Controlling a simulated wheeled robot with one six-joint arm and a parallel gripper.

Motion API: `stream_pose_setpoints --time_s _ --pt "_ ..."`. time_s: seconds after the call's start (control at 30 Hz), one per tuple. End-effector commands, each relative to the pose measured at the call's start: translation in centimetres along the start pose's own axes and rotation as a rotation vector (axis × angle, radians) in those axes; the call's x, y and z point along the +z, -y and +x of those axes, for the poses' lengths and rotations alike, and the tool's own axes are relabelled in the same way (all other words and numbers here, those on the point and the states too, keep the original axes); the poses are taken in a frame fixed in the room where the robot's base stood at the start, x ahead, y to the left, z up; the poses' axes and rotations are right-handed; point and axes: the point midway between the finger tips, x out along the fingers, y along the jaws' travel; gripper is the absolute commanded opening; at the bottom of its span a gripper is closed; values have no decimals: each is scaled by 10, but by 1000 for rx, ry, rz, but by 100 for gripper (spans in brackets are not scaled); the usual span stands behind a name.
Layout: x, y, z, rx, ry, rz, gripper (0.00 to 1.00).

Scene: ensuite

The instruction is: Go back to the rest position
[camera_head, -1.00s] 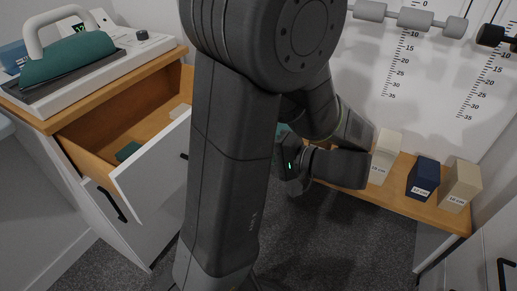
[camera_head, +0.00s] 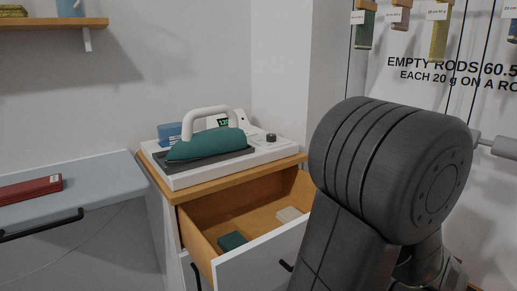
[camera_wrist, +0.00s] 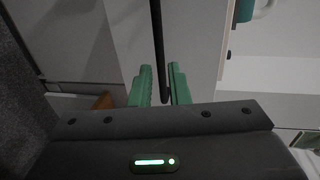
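My gripper (camera_wrist: 162,85) shows in the wrist view with two green fingers apart. A dark bar handle (camera_wrist: 158,40) on a pale cabinet front (camera_wrist: 195,40) lines up with the gap between them; I cannot tell how close it is. In the head view my gripper is out of sight, and my dark arm fills the right side. The open drawer (camera_head: 265,260) stands left of my arm, with a dark green block (camera_head: 232,241) and a pale block (camera_head: 289,214) inside.
A white device (camera_head: 220,170) with a teal handled press (camera_head: 208,145) sits on the wooden top above the drawer. A grey-blue desk (camera_head: 95,175) with a red box (camera_head: 30,189) is at left. A shelf (camera_head: 50,24) hangs above. Hanging rods (camera_head: 440,35) are at upper right.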

Motion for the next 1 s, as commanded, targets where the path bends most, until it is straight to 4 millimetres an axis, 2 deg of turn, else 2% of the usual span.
stream_pose_setpoints --time_s 0.2,0.43,0.63,1.0 --pt "1 -1 33 0 4 0 16" --pt "0 0 58 0 1 0 16" --pt "0 0 66 0 -1 1 16" --pt "0 0 66 0 -1 1 16"
